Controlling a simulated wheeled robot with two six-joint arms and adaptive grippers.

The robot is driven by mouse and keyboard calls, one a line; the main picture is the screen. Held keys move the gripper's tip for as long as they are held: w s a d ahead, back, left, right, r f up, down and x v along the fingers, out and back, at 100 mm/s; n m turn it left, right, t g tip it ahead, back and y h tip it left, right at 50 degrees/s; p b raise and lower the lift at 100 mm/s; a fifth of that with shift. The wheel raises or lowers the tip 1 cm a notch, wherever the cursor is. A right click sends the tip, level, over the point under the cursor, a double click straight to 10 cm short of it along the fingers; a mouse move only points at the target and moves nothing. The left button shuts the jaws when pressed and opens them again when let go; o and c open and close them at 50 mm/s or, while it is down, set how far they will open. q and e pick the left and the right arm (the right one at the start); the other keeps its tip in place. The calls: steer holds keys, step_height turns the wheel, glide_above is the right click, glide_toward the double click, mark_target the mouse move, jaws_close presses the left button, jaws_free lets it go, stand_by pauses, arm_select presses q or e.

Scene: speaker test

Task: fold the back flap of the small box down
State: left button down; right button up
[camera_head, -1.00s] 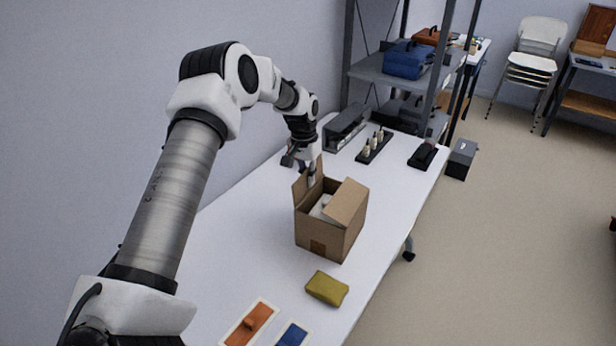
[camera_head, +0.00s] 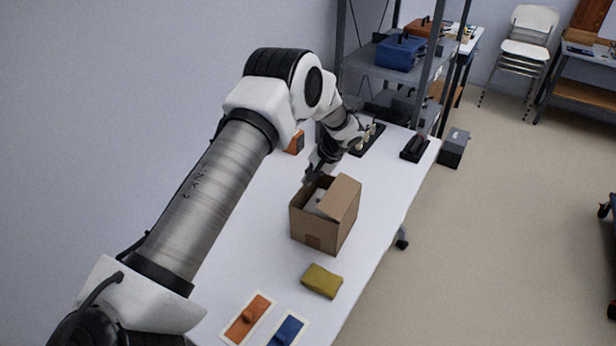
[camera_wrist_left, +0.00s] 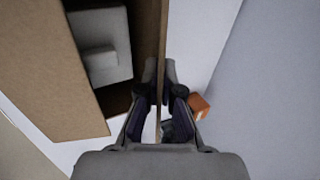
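The small brown cardboard box (camera_head: 317,232) stands on the white table, its top partly open. One flap (camera_head: 340,197) slants up on its right side, and it also shows at left in the wrist view (camera_wrist_left: 45,80). A pale object (camera_wrist_left: 103,60) lies inside the box. My left gripper (camera_head: 310,178) is at the far side of the box top. In the wrist view its fingers (camera_wrist_left: 160,85) stand on both sides of the back flap (camera_wrist_left: 162,35), close against it, and the flap appears edge-on and upright. My right gripper is out of view.
A yellow-green sponge-like block (camera_head: 322,281) and orange (camera_head: 248,318) and blue (camera_head: 287,331) panels lie in front of the box. An orange item (camera_head: 296,142) is behind it, near the wall. A rack of small bottles (camera_head: 367,140) stands farther back.

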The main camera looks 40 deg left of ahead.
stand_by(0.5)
arm_select(q)
steer(key=c, duration=1.4)
jaws_free()
steer(key=shift+d, duration=0.1)
steer(key=shift+o, duration=0.2)
steer(key=v, duration=1.2)
